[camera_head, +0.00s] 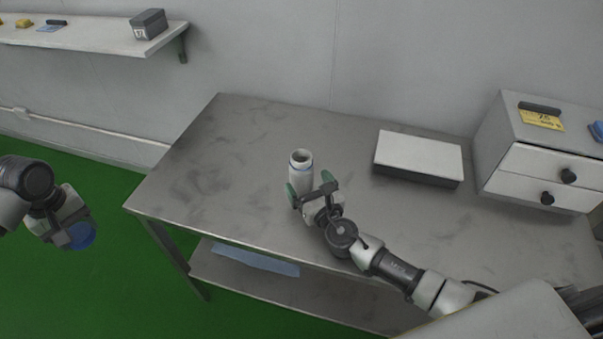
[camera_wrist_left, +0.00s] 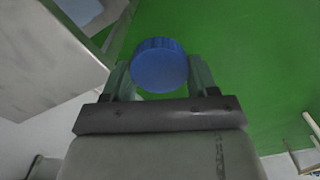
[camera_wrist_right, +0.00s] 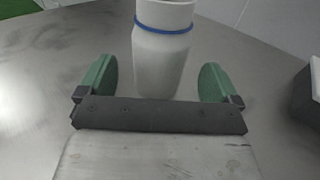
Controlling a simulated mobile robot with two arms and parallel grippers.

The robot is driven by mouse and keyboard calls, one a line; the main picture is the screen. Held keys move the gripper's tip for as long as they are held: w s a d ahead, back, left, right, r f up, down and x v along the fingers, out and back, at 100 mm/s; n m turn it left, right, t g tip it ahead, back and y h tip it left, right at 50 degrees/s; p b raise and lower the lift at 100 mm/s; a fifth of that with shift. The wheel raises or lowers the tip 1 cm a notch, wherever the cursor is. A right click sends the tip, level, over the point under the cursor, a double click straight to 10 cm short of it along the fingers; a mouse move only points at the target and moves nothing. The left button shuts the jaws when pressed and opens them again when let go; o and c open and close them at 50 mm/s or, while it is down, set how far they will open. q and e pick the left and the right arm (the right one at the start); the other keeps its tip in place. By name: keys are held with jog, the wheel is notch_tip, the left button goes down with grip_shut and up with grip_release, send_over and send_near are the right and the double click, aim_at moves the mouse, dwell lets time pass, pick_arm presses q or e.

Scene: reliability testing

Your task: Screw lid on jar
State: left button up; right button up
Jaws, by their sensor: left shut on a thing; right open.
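A white jar (camera_head: 300,174) with a blue ring near its open mouth stands upright on the grey metal table (camera_head: 240,140). It also shows in the right wrist view (camera_wrist_right: 162,50). My right gripper (camera_head: 308,192) is open, with its green fingers at either side of the jar's near side. In the right wrist view (camera_wrist_right: 157,78) a gap shows between each finger and the jar. My left gripper (camera_wrist_left: 159,75) is shut on a blue ribbed lid (camera_wrist_left: 159,65). In the head view the lid (camera_head: 80,236) is over the green floor, left of the table and away from the jar.
A white-topped box (camera_head: 418,153) lies on the table right of the jar. A drawer unit (camera_head: 540,160) stands at the table's right end. A wall shelf (camera_head: 90,36) with small items is at the upper left. The table's left part is clear.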

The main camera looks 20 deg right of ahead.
aim_at(306, 181)
pick_arm(q)
jog(key=shift+w+f, duration=0.1)
jog(key=shift+f, duration=0.1)
pick_arm(e)
jog(key=w, duration=0.4)
jog(key=shift+w+a, duration=0.15)
jog(key=shift+a, duration=0.2)
jog(key=c, duration=1.1)
pick_arm(q)
jog(key=shift+r, duration=0.1)
